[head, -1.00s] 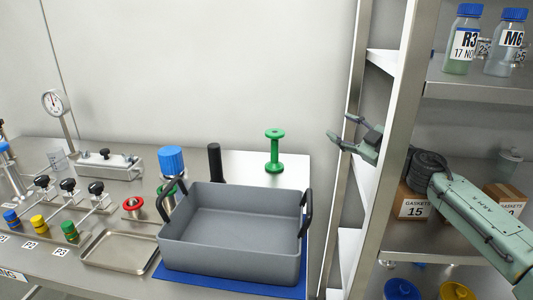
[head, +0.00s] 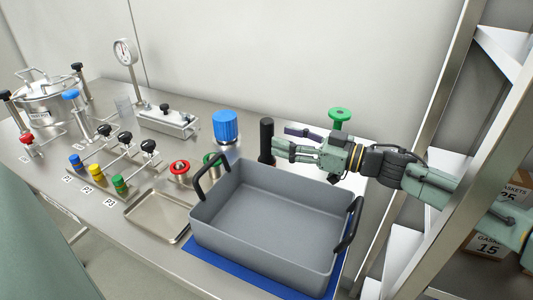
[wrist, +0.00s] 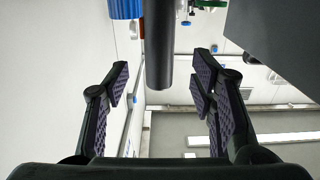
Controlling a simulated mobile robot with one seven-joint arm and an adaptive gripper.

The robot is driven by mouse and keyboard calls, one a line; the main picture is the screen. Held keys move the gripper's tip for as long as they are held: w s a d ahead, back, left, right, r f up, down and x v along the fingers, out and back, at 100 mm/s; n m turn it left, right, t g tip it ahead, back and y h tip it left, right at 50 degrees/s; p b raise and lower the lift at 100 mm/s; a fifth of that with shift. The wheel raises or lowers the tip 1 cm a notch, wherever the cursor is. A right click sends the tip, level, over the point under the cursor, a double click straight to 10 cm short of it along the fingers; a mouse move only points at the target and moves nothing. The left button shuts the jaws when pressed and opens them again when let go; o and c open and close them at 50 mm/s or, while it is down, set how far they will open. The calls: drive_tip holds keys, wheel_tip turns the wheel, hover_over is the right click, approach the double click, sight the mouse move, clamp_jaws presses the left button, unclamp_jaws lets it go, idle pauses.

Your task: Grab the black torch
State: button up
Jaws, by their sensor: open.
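The black torch (head: 266,141) stands upright on the steel bench behind the grey bin, to the right of a blue-capped object. My gripper (head: 283,144) is just to the right of the torch in the head view, its fingers pointing left at it. In the wrist view the torch (wrist: 158,45) comes down from the top edge, between and ahead of the two open fingers (wrist: 160,85). The fingers are spread wide and empty.
The grey bin (head: 270,255) with black handles sits on a blue mat (head: 235,280) in front of my arm. A blue-capped object (head: 225,126) stands left of the torch. A green spool (head: 340,117) is behind my arm. A metal shelf (head: 450,110) stands at right.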

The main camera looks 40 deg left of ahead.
sight(267, 133)
drive_tip(key=b+x, duration=0.1)
drive_tip(key=x, duration=0.4)
drive_tip(key=shift+a+f+b, duration=0.1)
drive_tip(key=shift+b, duration=0.3)
drive_tip(key=shift+a, duration=0.3)
clamp_jaws()
idle(0.4)
